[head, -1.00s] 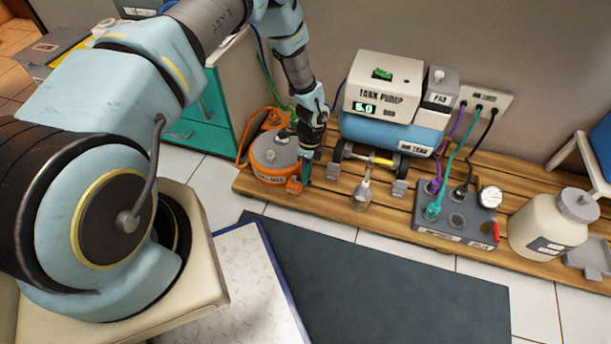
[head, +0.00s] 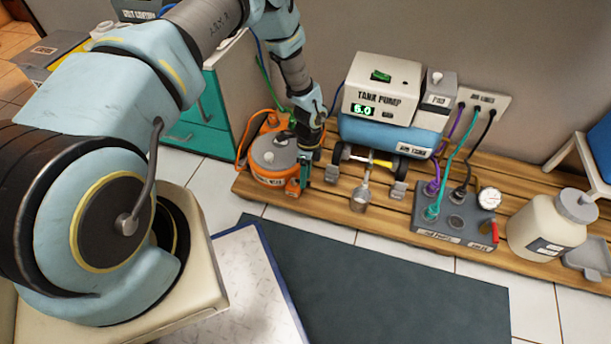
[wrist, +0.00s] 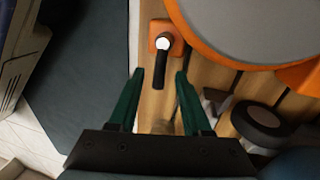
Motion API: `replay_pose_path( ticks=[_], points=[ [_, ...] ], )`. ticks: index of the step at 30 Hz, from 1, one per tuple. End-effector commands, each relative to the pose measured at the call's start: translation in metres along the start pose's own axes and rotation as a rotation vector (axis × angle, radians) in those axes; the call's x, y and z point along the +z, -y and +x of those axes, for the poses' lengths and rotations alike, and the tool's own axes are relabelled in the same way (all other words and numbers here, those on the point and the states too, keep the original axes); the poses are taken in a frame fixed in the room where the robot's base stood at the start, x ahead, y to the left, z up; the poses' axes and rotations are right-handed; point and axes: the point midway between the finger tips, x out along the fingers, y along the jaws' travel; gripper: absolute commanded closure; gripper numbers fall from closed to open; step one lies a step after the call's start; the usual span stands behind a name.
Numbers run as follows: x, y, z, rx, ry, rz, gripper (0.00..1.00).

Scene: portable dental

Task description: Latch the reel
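The reel (head: 268,160) is a round orange unit with a grey top at the left end of the wooden slats. Its orange rim and grey disc fill the top right of the wrist view (wrist: 245,30). Beside the rim sits a small orange block with a white-capped pivot and a short black lever (wrist: 159,76), which I take to be the latch. My gripper (head: 304,178) is at the reel's right front side, pointing down. In the wrist view its green fingers (wrist: 160,76) are open, with the lever's end between or just beyond their tips; contact is not clear.
The tank pump (head: 383,95) on its blue wheeled tank stands right of my gripper. A metal pedal-like part (head: 361,195) is in front of it. A grey hose block (head: 455,222) and a cream jar (head: 548,222) are farther right. The dark mat (head: 400,285) in front is clear.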

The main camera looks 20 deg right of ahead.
Motion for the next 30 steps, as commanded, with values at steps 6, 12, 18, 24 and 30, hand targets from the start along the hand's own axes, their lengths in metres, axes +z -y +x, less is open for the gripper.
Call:
replay_pose_path(
  ticks=[6,12,18,24,30],
  points=[
    [0.000,0.000,-0.001,0.000,0.000,0.001,0.51],
    [0.000,0.001,-0.020,-0.002,0.000,0.001,0.51],
    [0.000,0.000,-0.061,-0.003,0.000,0.002,0.51],
    [0.000,0.000,-0.093,-0.002,0.000,0.000,0.51],
    [0.000,0.000,-0.107,0.001,0.000,0.000,0.51]
  ],
)
